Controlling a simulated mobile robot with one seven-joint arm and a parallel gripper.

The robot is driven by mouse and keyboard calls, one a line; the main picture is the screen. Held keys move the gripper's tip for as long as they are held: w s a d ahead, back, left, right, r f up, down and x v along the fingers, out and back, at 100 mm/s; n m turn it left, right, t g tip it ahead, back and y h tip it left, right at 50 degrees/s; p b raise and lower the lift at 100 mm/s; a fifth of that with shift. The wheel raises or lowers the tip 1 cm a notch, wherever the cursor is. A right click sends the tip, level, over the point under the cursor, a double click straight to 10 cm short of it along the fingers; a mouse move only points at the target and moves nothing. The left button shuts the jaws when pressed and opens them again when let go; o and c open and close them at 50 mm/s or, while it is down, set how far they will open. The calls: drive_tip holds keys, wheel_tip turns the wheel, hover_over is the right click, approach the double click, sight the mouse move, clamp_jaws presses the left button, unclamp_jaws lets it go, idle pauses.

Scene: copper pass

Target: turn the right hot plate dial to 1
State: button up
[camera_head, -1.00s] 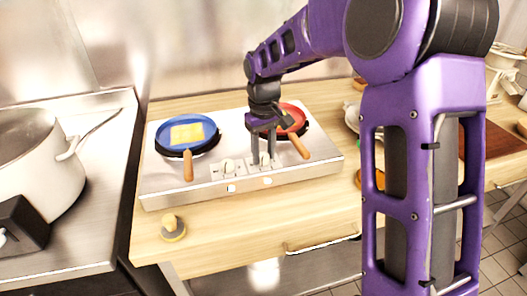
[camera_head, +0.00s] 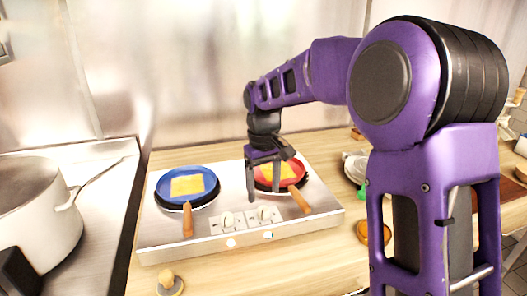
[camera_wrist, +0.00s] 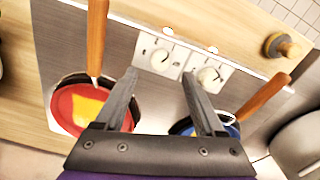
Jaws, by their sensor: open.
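The right hot plate dial (camera_head: 264,214) is a white knob on a pale square panel at the front of the steel hot plate (camera_head: 160,250). It also shows in the wrist view (camera_wrist: 160,58), where its exact setting is too small to read. The left dial (camera_head: 227,219) sits beside it. My gripper (camera_head: 263,186) is open and empty, above and behind the right dial and apart from it. In the wrist view its fingers (camera_wrist: 160,76) are spread, with the right dial just beyond the gap between them.
A blue pan (camera_head: 165,187) with yellow food stands on the left plate, and a red pan (camera_head: 296,167) with yellow food on the right. Their wooden handles (camera_head: 188,220) reach forward on either side of the dials. A round knobbed object (camera_head: 168,284) lies on the wooden counter in front.

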sight(263, 209)
wheel_tip(263, 209, up, 12)
drive_tip(key=p, duration=0.1)
drive_tip(key=shift+f, duration=0.15)
